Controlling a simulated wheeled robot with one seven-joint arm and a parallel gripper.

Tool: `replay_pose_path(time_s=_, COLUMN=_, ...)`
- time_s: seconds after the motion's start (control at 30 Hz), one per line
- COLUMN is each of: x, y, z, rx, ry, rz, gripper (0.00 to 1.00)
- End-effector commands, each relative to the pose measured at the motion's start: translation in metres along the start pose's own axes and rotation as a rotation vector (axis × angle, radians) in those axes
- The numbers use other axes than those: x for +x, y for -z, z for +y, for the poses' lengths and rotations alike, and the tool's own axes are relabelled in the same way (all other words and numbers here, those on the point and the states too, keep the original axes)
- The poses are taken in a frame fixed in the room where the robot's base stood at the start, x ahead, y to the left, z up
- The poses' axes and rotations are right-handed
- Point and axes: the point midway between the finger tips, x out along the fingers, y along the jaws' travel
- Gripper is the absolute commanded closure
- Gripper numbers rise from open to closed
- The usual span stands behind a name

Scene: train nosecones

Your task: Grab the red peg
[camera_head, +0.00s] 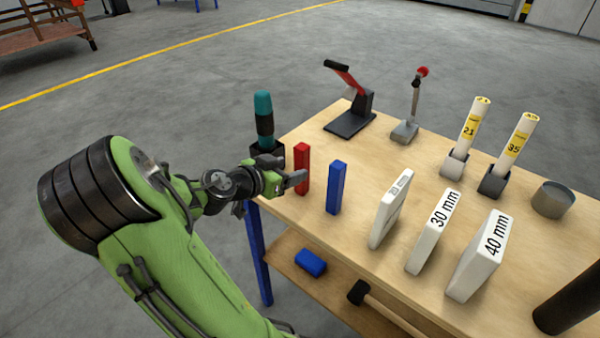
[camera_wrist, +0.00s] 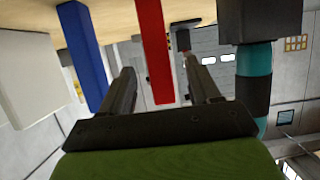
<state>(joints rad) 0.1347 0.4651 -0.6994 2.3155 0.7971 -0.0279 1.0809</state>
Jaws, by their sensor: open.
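The red peg (camera_head: 302,165) stands upright near the table's left edge. In the wrist view the red peg (camera_wrist: 154,45) appears between the two fingers, with gaps on both sides. My gripper (camera_head: 287,172) is open beside the peg, on its left in the head view, and one finger overlaps the peg's lower left side there. The open fingers also show in the wrist view (camera_wrist: 159,68). How far the peg reaches in between the fingers is hard to tell.
A blue peg (camera_head: 337,187) stands just right of the red one. A teal and black tool (camera_head: 263,115) in a dark holder stands behind my gripper. White blocks (camera_head: 391,210) stand further right. A red-handled device (camera_head: 351,105) is at the back.

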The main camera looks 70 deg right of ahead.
Motion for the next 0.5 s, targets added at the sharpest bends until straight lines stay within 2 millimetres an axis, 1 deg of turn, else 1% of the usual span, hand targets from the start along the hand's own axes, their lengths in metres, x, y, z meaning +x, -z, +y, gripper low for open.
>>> replay_pose_path(time_s=0.03, x=0.011, y=-0.002, z=0.001, rx=0.002, ry=-0.005, rz=0.0, gripper=0.38)
replay_pose_path(time_s=0.17, x=0.025, y=-0.001, z=0.001, rx=0.0, ry=-0.002, rz=0.0, gripper=0.38)
replay_pose_path(time_s=0.4, x=0.068, y=0.0, z=0.002, rx=0.001, ry=-0.003, rz=0.0, gripper=0.38)
replay_pose_path(time_s=0.5, x=0.075, y=0.001, z=0.002, rx=-0.001, ry=0.0, rz=0.0, gripper=0.38)
